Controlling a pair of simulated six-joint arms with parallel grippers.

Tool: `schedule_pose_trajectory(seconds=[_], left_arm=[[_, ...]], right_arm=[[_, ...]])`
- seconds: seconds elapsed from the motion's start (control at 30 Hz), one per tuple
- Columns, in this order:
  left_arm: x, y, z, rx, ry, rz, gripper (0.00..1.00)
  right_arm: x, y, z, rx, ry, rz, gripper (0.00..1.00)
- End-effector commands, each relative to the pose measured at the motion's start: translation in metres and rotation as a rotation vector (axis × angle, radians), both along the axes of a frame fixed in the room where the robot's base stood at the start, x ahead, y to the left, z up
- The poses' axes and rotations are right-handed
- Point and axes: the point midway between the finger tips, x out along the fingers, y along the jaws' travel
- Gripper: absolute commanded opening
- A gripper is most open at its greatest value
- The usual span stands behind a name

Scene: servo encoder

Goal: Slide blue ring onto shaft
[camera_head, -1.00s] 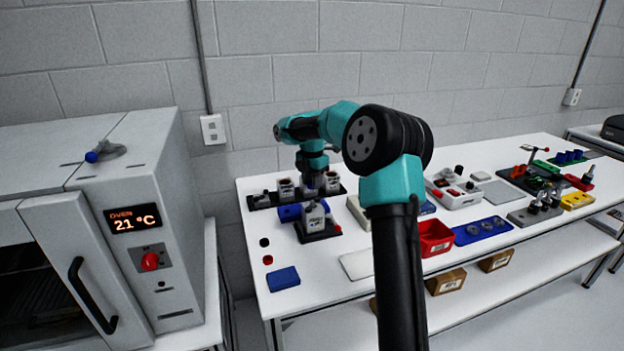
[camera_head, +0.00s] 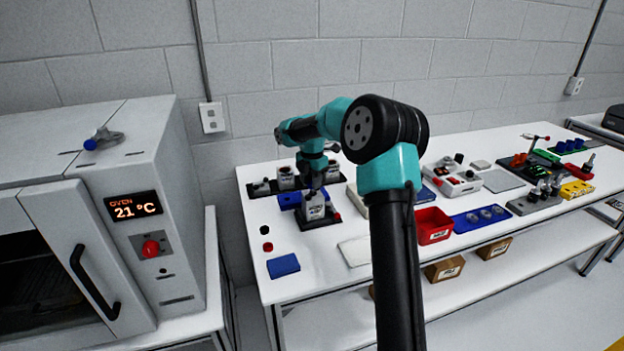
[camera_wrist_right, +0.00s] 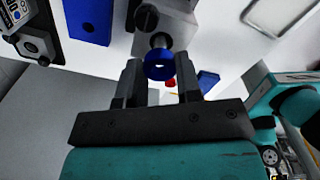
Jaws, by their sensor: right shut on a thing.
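My right gripper (camera_wrist_right: 160,82) has its fingers on both sides of the blue ring (camera_wrist_right: 160,65) and holds it. The ring is at the lower end of the metal shaft (camera_wrist_right: 158,42), which projects from the grey servo motor (camera_wrist_right: 168,25). I cannot tell whether the shaft is inside the ring or only touches it. In the head view, the right gripper (camera_head: 316,184) is just above the servo (camera_head: 314,206) in its black fixture (camera_head: 320,221). The ring is too small to make out there. My left gripper is not in view.
A black ring (camera_head: 265,230) and a red ring (camera_head: 267,247) lie left of the fixture, with a blue block (camera_head: 283,265) in front. More servos stand in a black rack (camera_head: 262,188) behind. A red bin (camera_head: 433,225) is to the right. The oven (camera_head: 180,220) is at left.

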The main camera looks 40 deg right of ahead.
Motion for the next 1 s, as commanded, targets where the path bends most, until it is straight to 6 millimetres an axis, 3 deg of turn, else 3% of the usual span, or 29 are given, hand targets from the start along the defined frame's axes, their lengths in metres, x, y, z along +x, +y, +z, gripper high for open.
schedule_pose_trajectory(seconds=[0.87, 0.9, 1.0], left_arm=[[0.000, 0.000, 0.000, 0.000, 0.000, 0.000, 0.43], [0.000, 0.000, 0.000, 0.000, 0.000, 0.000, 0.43], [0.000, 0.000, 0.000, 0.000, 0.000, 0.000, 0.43]], right_arm=[[0.000, 0.000, -0.017, 0.000, 0.001, 0.000, 0.09], [0.000, 0.000, -0.017, 0.000, 0.001, 0.000, 0.33], [0.000, 0.000, -0.017, 0.000, 0.000, 0.000, 0.42]])
